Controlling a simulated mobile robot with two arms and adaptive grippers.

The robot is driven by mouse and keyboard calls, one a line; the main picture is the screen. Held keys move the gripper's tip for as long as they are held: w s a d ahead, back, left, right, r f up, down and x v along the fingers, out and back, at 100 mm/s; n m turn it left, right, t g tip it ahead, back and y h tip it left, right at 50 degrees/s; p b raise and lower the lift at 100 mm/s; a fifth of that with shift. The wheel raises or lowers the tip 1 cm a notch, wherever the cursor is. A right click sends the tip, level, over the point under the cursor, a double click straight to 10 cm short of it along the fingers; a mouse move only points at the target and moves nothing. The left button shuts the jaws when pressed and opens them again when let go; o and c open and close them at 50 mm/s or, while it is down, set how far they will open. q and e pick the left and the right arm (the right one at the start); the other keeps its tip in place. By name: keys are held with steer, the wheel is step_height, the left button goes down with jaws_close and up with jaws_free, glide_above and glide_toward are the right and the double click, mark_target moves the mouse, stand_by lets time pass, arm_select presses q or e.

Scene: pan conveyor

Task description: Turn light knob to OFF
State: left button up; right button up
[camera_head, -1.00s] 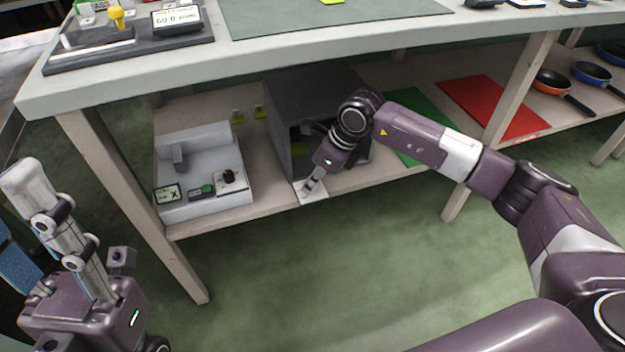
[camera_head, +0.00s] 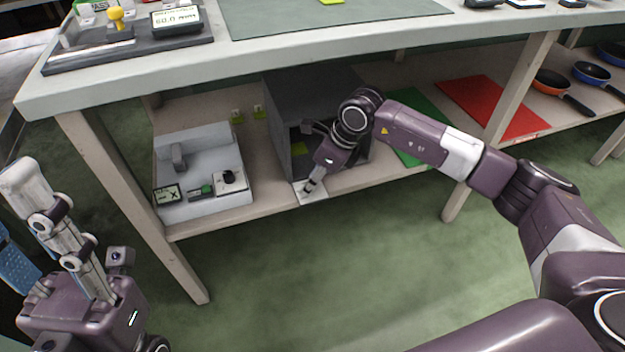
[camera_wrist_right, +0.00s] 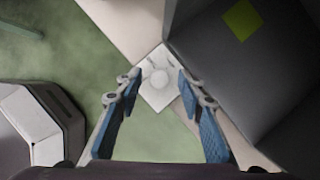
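A small white plate with a round pale knob (camera_wrist_right: 159,78) lies at the front of the grey box, between my right fingertips in the right wrist view. Which way the knob is set cannot be made out. In the head view the white plate (camera_head: 312,197) shows at the shelf's front edge, partly behind my right gripper (camera_head: 312,183). In the right wrist view my right gripper (camera_wrist_right: 158,88) is open, its fingers apart on both sides of the knob; contact cannot be told. My left gripper (camera_head: 28,222) is at the far left, apparently open and empty, away from the shelf.
The grey box (camera_head: 312,90) stands on the lower shelf (camera_head: 225,222), beneath the tabletop (camera_head: 290,62). A white device with a black knob (camera_head: 228,177) stands to its left. Green (camera_head: 432,112) and red (camera_head: 495,105) mats and pans (camera_head: 555,85) lie to the right.

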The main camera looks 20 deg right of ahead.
steer(key=v, duration=1.1)
steer(key=shift+d+r, duration=0.15)
steer(key=shift+r, duration=0.15)
